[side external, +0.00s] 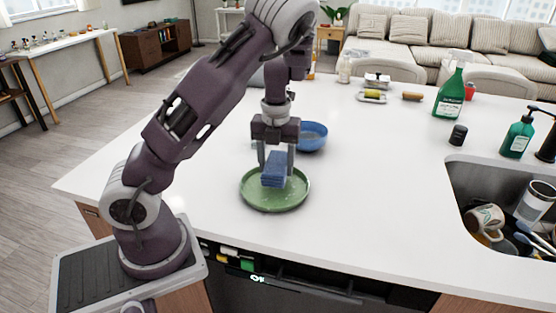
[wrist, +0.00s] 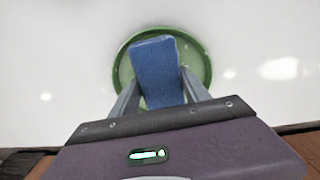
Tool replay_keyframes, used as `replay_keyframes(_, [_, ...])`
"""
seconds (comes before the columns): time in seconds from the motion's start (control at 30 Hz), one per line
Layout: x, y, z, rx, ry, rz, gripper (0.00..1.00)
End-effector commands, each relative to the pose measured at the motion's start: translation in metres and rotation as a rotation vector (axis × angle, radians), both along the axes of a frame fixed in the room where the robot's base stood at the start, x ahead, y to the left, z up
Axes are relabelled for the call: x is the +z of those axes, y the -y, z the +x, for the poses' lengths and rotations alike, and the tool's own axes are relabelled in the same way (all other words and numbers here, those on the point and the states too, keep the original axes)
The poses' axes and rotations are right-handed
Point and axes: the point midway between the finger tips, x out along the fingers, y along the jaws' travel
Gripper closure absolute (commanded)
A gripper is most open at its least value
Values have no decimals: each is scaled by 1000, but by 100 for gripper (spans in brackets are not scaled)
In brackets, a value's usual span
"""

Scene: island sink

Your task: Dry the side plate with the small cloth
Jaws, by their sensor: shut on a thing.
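The green side plate (side external: 287,200) lies flat on the white counter in the side view. It also shows in the wrist view (wrist: 199,56), partly covered by the cloth. The small blue cloth (side external: 276,169) is folded into a block. My gripper (side external: 275,168) is shut on the cloth and points down over the plate. In the wrist view the cloth (wrist: 158,70) sits between my two fingers. Its lower end is over the middle of the plate; I cannot tell whether it touches.
A blue bowl (side external: 314,136) stands just behind the plate. A green spray bottle (side external: 452,90), a dark jar (side external: 458,134) and a soap bottle (side external: 518,136) stand at the right. The sink (side external: 462,190) holds mugs and utensils. The counter right of the plate is clear.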

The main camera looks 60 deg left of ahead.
Motion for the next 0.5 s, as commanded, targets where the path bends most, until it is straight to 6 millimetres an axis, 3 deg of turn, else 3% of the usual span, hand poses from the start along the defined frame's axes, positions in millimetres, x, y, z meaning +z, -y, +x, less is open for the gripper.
replay_keyframes(0.5, [0,34,-34,1,0,-1,78])
